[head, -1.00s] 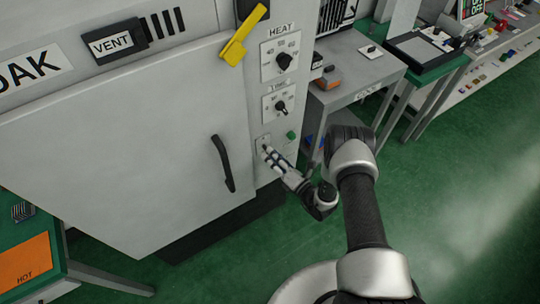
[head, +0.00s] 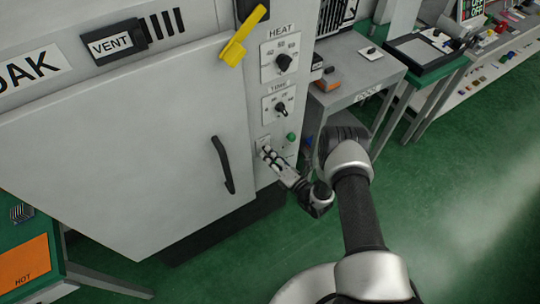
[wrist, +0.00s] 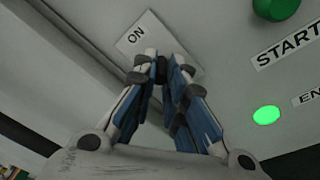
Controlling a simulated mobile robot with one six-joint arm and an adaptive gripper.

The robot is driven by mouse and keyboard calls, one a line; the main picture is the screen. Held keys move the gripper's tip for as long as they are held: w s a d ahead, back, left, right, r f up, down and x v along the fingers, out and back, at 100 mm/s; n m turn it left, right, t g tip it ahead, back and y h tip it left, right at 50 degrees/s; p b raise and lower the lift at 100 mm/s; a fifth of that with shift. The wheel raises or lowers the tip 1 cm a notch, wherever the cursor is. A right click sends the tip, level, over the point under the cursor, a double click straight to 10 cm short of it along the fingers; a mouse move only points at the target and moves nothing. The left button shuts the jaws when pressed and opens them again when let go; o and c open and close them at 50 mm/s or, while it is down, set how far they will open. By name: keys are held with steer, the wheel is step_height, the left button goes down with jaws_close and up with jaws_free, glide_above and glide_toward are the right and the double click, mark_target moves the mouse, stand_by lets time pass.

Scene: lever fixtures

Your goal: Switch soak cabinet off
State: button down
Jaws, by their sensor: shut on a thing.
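The soak cabinet (head: 120,150) is a large light-grey box with a control column on its right side. Low on that column is a small light switch plate (head: 262,139). In the wrist view the plate (wrist: 188,68) shows the word ON at its upper left. My gripper (head: 264,151) is at this plate. In the wrist view my gripper (wrist: 163,70) has its blue-padded fingertips closed around a small dark switch lever (wrist: 161,69). The fingers hide most of the lever and the lower part of the plate.
A green START button (wrist: 275,7) and a lit green END lamp (wrist: 266,115) sit right of the plate. HEAT (head: 284,62) and TIME (head: 280,108) knobs are above. A black door handle (head: 222,164) is to the left. A grey bench (head: 352,92) stands at right.

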steer(key=f+b, duration=0.1)
steer(key=b, duration=0.2)
steer(key=shift+a+t+y, duration=0.1)
steer(key=shift+t+y, duration=0.3)
steer(key=t+y+b, duration=0.1)
steer(key=b, duration=0.3)
steer(key=shift+w+f, duration=0.1)
steer(key=shift+f, duration=0.3)
steer(key=shift+a+n+t+y, duration=0.1)
steer(key=shift+n+t+y, duration=0.2)
steer(key=shift+t, duration=0.1)
steer(key=shift+w+r+y, duration=0.1)
steer(key=shift+y, duration=0.3)
steer(key=c, duration=1.6)
jaws_free()
steer(key=shift+c, duration=0.2)
